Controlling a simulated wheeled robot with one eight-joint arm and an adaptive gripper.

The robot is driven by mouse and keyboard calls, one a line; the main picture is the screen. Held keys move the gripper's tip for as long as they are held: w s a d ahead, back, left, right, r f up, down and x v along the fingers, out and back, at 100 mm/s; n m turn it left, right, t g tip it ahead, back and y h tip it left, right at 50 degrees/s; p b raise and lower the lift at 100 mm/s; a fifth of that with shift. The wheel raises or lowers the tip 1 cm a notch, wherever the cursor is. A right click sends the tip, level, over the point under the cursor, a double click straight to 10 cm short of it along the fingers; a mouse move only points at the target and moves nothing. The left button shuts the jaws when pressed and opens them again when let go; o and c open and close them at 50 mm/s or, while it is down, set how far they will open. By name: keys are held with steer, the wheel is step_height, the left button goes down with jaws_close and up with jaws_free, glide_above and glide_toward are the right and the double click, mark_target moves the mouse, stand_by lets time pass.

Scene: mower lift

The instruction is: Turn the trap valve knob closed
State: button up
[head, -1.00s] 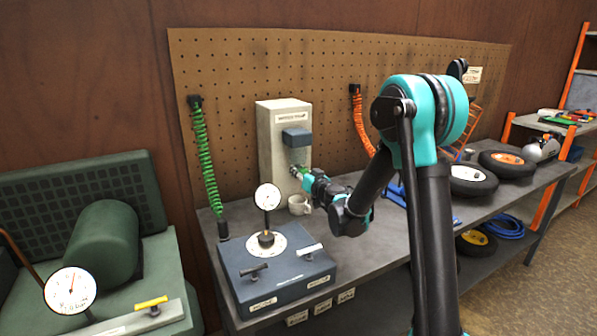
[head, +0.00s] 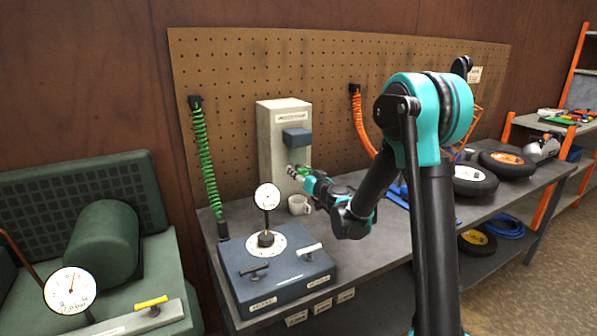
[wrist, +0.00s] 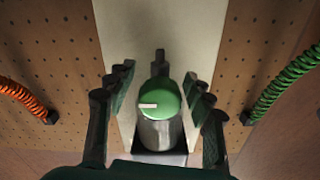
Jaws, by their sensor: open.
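The trap valve knob (wrist: 160,99) is a round green cap with a white pointer mark, which points left in the wrist view. It sits on a grey metal cylinder (wrist: 163,133) in front of the pale upright housing (head: 270,140). In the head view its green (head: 304,170) shows partly behind my gripper. My gripper (wrist: 161,92) is open, with dark fingers on both sides of the knob and visible gaps between them and it. Another dark finger-like part shows beyond the knob.
A blue-grey block (head: 296,137) juts from the housing above the knob. A white mug (head: 299,204) stands below my gripper. A blue gauge box (head: 280,285) is at the front left of the bench. Green (head: 205,155) and orange (head: 361,122) coiled hoses hang on either side.

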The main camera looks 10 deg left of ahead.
steer(key=v, duration=1)
steer(key=shift+s+d, duration=0.25)
steer(key=shift+s, duration=0.05)
